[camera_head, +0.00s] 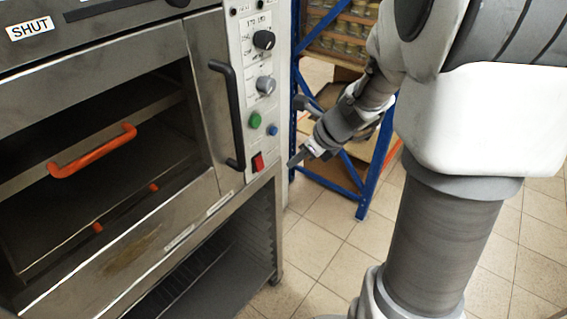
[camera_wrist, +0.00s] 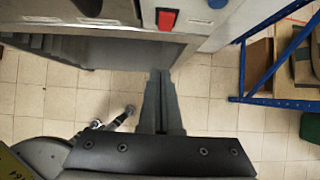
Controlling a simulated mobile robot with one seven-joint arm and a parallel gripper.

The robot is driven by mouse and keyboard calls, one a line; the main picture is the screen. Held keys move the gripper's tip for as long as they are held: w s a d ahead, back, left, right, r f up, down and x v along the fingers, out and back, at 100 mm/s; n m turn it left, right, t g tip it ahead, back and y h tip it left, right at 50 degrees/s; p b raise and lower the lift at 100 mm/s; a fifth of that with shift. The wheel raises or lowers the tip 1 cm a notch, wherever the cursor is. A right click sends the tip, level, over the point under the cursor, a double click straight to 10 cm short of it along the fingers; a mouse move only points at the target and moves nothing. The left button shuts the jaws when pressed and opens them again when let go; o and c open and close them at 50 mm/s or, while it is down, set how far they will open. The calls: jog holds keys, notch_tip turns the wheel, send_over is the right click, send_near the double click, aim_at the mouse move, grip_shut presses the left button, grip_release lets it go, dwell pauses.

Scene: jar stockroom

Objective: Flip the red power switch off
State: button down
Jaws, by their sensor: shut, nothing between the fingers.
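The red power switch (camera_head: 258,162) sits low on the oven's light control panel (camera_head: 262,95), below a green button and a blue button. In the wrist view the red switch (camera_wrist: 167,19) shows at the top, in a dark frame. My gripper (camera_head: 293,163) is shut and empty, with its fingertips pointing at the panel, just right of the switch in the head view. In the wrist view the closed fingers (camera_wrist: 160,75) point up toward the switch, with a visible gap between. I cannot tell which way the switch is set.
The steel oven (camera_head: 120,150) has a black vertical handle (camera_head: 228,115) beside the panel and an orange handle (camera_head: 92,152) inside. Two knobs sit above the buttons. A blue shelf rack (camera_head: 365,200) with jars stands behind my arm. The tiled floor (camera_head: 315,245) is clear.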

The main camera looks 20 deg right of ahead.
aim_at(259, 163)
jog(key=w+b+x, duration=0.1)
jog(key=x, duration=0.5)
jog(key=a+r+b+x, duration=0.1)
jog(key=b+x, duration=0.1)
jog(key=x, duration=0.3)
jog(key=shift+w+a, duration=0.3)
jog(key=shift+w, duration=0.25)
jog(key=b, duration=0.3)
jog(key=shift+w+a+f+t+y, duration=0.2)
jog(key=shift+t+y, duration=0.1)
jog(key=shift+t, duration=0.1)
jog(key=shift+r, duration=0.1)
